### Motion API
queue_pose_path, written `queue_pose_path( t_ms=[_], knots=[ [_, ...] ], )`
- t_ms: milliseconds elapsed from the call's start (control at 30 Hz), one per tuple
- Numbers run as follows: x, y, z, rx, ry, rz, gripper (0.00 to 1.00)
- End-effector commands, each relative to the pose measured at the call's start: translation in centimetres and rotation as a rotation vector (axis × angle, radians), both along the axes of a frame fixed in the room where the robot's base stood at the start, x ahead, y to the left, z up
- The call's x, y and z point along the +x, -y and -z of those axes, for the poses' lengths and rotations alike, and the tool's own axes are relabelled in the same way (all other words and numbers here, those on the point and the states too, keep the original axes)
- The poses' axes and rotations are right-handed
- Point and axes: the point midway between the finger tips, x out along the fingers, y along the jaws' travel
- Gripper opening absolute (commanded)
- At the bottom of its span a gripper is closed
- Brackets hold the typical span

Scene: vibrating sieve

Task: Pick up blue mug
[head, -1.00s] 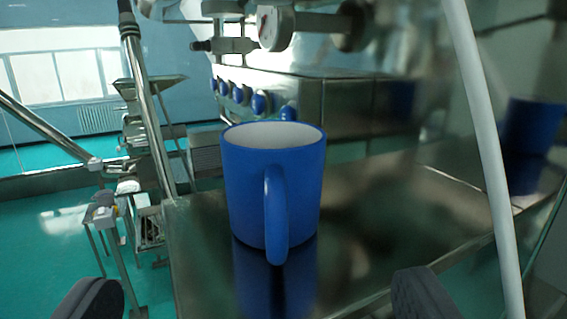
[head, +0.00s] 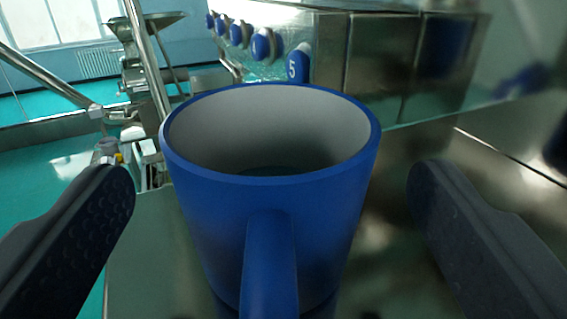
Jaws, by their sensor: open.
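The blue mug (head: 325,215) stands upright on a shiny metal surface (head: 150,260). It is blue outside and pale inside, and its handle faces me. My gripper (head: 270,185) is open, with one dark finger to the left of the mug and one to the right. There is a gap between each finger and the mug's side, wider on the right. The lower end of the handle is cut off by the bottom edge of the picture.
A metal box (head: 370,55) with a row of blue knobs stands behind the mug. Metal pipes and a stand (head: 130,65) are at the left, above a green floor (head: 60,170). The metal surface to the right of the mug is bare.

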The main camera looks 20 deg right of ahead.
Motion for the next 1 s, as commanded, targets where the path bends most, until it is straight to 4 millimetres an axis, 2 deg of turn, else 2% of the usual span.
queue_pose_path(
  t_ms=[167, 433, 467, 600, 633, 700, 1000],
  knots=[
    [1.6, 0.6, -0.1, 0.000, 0.001, 0.001, 0.85],
    [1.8, 0.7, 0.0, 0.000, 0.001, 0.001, 0.85],
    [1.8, 0.7, 0.0, 0.000, 0.001, 0.001, 0.82],
    [1.8, 0.7, 0.0, 0.000, 0.001, 0.001, 0.43],
    [1.8, 0.7, 0.0, 0.000, 0.001, 0.001, 0.36],
    [1.8, 0.7, 0.0, 0.000, 0.001, 0.001, 0.32],
    [1.8, 0.8, 0.0, 0.000, 0.001, 0.002, 0.32]
  ],
)
